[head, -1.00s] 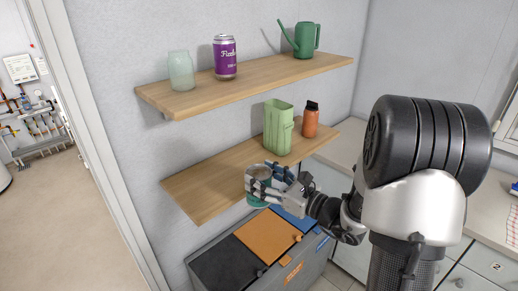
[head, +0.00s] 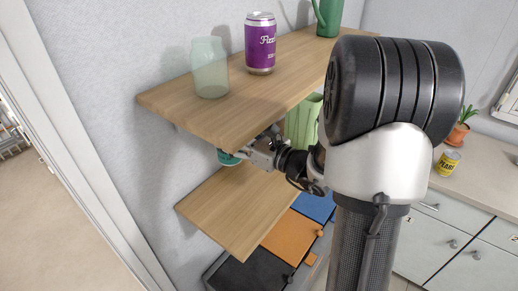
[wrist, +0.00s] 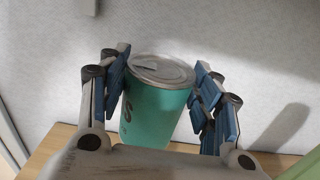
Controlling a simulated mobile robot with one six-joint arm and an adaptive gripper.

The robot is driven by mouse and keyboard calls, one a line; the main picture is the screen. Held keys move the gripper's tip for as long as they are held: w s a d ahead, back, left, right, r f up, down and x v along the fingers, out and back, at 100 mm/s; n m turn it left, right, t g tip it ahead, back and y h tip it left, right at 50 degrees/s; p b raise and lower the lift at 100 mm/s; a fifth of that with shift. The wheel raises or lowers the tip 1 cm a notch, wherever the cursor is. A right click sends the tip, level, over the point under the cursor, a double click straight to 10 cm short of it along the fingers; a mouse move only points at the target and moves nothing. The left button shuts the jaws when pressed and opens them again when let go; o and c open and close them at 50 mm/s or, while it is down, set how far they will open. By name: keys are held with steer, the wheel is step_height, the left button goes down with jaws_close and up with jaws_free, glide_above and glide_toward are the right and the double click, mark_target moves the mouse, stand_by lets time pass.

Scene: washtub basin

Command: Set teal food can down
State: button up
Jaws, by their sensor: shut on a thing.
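The teal food can (wrist: 155,115) is upright between the blue-padded fingers of my gripper (wrist: 162,72) in the wrist view. Its grey lid faces up and its lower end is cut off by the gripper body. In the head view, the can (head: 229,158) shows only partly, beneath the upper shelf (head: 190,112) and over the back left of the lower shelf (head: 235,215). My gripper (head: 245,155) is shut on it, partly hidden by the upper shelf's edge. I cannot tell whether the can's base touches the lower shelf.
A pale glass (head: 210,70), a purple can (head: 260,45) and a green watering can (head: 328,15) stand on the upper shelf. A green vase (head: 303,122) is right of my gripper, partly hidden by my arm. The lower shelf's front left is clear. Bins (head: 290,238) stand below.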

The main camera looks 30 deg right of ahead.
mark_target(237, 160)
steer(key=f, duration=0.2)
steer(key=f+b, duration=0.1)
steer(key=f, duration=0.1)
steer(key=shift+s+d+f, duration=0.15)
steer(key=shift+s+f, duration=0.05)
steer(key=shift+f, duration=0.2)
steer(key=shift+w+f+b, duration=0.1)
steer(key=shift+f+b, duration=0.5)
steer(key=shift+f, duration=1.55)
steer(key=shift+f, duration=0.1)
steer(key=o, duration=1.6)
steer(key=shift+f, duration=0.1)
steer(key=shift+c, duration=0.2)
steer(key=shift+s+r, duration=0.25)
steer(key=v, duration=1.1)
steer(key=shift+s+d+f+p, duration=0.1)
steer(key=shift+s+p, duration=0.2)
steer(key=shift+p, duration=0.05)
